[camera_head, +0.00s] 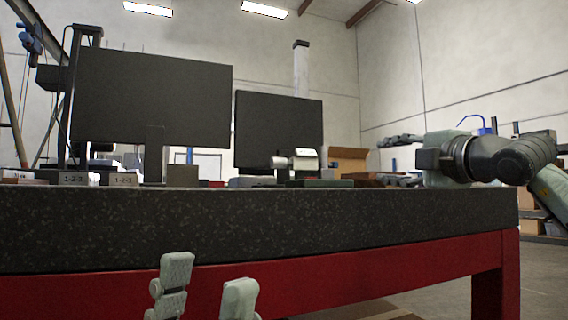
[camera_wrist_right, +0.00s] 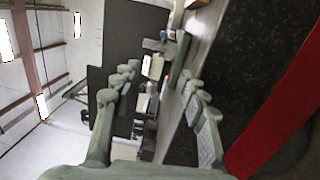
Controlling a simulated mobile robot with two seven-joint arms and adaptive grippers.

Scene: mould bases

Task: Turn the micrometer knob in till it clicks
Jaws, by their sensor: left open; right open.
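A small white and grey cylindrical piece (camera_head: 297,163) sits low above the far part of the dark granite table (camera_head: 250,225). It may be the micrometer, but it is too small to tell, and I cannot make out its knob. It seems to show also in the right wrist view (camera_wrist_right: 158,46), beyond the fingers. My left gripper (camera_head: 208,280) is open and empty, low in front of the table's red frame.
Two dark monitors (camera_head: 150,105) (camera_head: 278,130) stand at the back. Blocks marked 1-2-3 (camera_head: 123,180) lie at the left. A flat green piece (camera_head: 320,183) and an open brown box (camera_head: 348,160) are near the white piece. The granite's front edge lies between my left gripper and the tabletop.

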